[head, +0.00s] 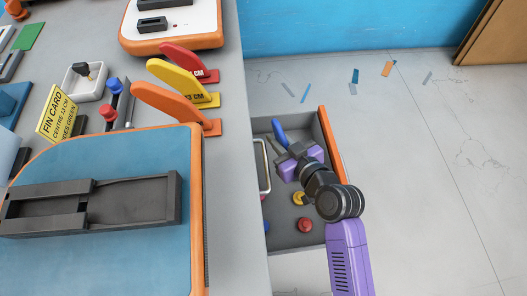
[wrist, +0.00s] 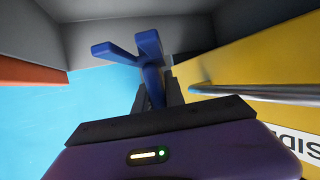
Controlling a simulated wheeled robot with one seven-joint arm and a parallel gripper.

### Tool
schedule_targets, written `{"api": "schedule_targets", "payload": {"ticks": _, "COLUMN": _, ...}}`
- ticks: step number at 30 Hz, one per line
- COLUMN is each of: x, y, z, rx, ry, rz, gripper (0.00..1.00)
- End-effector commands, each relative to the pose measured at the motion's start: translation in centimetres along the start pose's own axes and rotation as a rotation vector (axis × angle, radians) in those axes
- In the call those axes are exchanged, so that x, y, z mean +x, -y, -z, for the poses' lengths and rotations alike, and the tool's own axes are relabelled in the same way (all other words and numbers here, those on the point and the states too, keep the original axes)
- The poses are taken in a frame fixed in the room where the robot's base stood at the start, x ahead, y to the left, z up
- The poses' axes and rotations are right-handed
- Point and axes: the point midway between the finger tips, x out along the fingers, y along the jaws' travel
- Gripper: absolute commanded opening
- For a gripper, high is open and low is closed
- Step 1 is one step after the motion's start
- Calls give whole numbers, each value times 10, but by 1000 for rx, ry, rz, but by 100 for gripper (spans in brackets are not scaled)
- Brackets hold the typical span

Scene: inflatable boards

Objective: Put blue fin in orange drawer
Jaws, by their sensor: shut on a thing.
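The blue fin (head: 279,131) is at the tip of my gripper (head: 287,150), at the far end of the open drawer as seen in the head view. In the wrist view the blue fin (wrist: 150,62) stands up from between the dark fingers of my gripper (wrist: 157,98), which are shut on it. The drawer has grey walls and an orange front (head: 334,150) on its right side. My gripper and the fin are over or inside the drawer; whether the fin touches the floor of it, I cannot tell.
In the drawer lie a yellow piece (head: 298,198), a red knob (head: 305,225) and a pale frame (head: 263,165) by the counter. The counter (head: 235,190) borders the drawer's left. Red (head: 183,60), yellow (head: 178,80) and orange fins (head: 168,104) stand on it.

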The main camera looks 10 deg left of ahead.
Motion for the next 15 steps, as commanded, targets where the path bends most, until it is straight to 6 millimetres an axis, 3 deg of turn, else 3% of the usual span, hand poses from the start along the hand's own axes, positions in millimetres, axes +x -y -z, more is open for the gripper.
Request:
{"api": "schedule_targets", "payload": {"ticks": 1, "x": 7, "y": 0, "z": -17, "rx": 3, "ry": 3, "rz": 1, "gripper": 0}}
{"api": "schedule_targets", "payload": {"ticks": 12, "x": 39, "y": 0, "z": -95, "rx": 3, "ry": 2, "rz": -1, "gripper": 0}}
{"api": "schedule_targets", "payload": {"ticks": 13, "x": 41, "y": -1, "z": -100, "rx": 3, "ry": 2, "rz": -3, "gripper": 0}}
{"api": "schedule_targets", "payload": {"ticks": 15, "x": 54, "y": -1, "z": -82, "rx": -1, "ry": -4, "rz": -1, "gripper": 0}}
